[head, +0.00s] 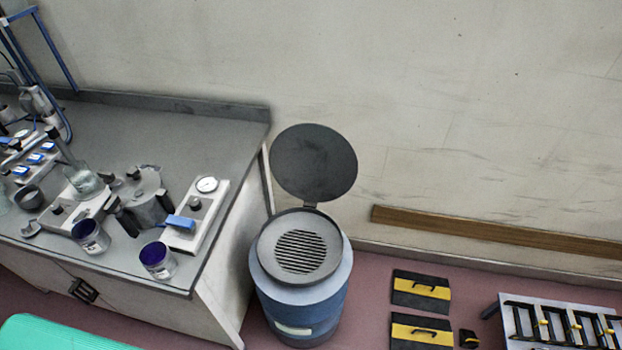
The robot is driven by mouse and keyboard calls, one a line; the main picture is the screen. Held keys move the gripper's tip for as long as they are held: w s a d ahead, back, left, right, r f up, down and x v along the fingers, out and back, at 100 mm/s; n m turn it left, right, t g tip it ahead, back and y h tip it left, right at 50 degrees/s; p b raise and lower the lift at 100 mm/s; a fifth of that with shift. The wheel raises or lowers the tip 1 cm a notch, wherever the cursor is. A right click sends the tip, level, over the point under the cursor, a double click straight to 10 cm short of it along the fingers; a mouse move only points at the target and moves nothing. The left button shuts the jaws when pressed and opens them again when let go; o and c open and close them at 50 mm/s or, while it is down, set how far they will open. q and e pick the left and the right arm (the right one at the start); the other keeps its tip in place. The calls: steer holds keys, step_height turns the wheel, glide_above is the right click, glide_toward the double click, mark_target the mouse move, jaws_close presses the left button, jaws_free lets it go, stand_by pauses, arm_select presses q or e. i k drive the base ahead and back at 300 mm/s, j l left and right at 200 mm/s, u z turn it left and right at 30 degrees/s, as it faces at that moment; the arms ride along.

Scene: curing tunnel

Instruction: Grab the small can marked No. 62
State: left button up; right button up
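Two small pale cans with dark purple-blue tops stand near the front edge of the grey bench in the head view. One can (90,238) is further left, and the other can (158,262) is closer to the bench's right front corner. Both carry printed labels, but the marks are too small to read, so I cannot tell which is No. 62. Neither of my grippers shows in the view.
The bench (200,135) holds a metal pot (147,203), a gauge unit (197,218) and glassware. A blue drum (300,305) with its lid raised stands right of the bench. Yellow-black cases (421,290) lie on the floor. A teal surface (55,335) fills the lower left.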

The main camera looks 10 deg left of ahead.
mark_target(87, 232)
steer(key=u, duration=1.9)
